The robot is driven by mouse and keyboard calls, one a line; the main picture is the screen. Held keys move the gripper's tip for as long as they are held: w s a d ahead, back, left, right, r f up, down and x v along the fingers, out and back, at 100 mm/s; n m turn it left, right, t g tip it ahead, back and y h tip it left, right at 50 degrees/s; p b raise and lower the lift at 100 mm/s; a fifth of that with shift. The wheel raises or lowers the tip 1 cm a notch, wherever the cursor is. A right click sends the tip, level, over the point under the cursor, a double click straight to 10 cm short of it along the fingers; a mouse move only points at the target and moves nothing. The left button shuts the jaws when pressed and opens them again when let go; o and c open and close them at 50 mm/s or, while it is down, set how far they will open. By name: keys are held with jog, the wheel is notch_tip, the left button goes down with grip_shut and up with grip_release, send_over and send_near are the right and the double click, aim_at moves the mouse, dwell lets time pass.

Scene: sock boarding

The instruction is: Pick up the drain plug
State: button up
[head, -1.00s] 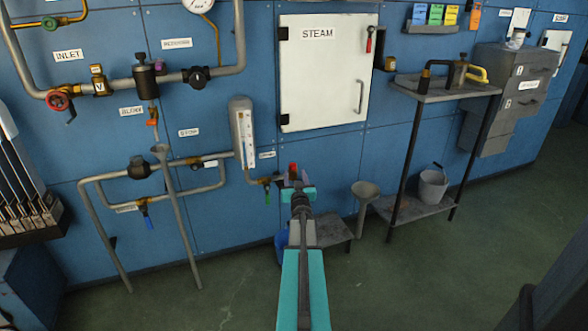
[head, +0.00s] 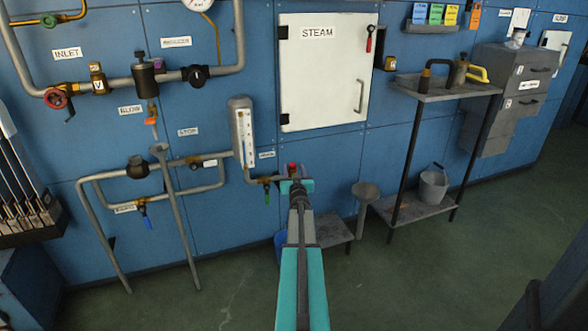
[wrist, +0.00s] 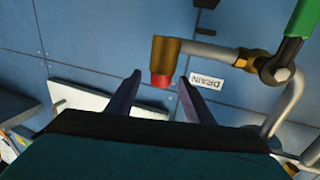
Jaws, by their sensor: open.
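The drain plug is a short red cap (wrist: 160,82) on the lower end of a brass fitting (wrist: 165,55), by the DRAIN label. In the head view the red plug (head: 292,167) shows just above my gripper (head: 293,178). In the wrist view my gripper (wrist: 159,91) is open, with one dark finger on each side of the plug. There are visible gaps between the fingers and the plug in the picture. I cannot tell how far the fingertips reach along it. In the head view the fingers are mostly hidden by the gripper body.
A green-handled valve (wrist: 300,20) and grey pipe are right of the plug in the wrist view. In the head view a gauge glass (head: 243,130) stands above left, a STEAM cabinet (head: 325,90) above, and a funnel (head: 365,190) and metal stand (head: 430,95) to the right.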

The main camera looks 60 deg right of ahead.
jog(key=c, duration=1.1)
jog(key=shift+r, duration=0.1)
jog(key=shift+r+p, duration=0.45)
jog(key=shift+r, duration=0.35)
jog(key=s+a+r+p, duration=0.1)
jog(key=s+p, duration=0.1)
jog(key=s, duration=0.3)
jog(key=s+a+r+p, duration=0.1)
jog(key=s+p, duration=0.1)
jog(key=s, duration=0.3)
jog(key=s+a+r+p, duration=0.1)
jog(key=s+p, duration=0.1)
jog(key=s, duration=0.3)
jog(key=shift+s+a+r, duration=0.1)
jog(key=shift+s+a, duration=0.1)
jog(key=shift+s, duration=0.1)
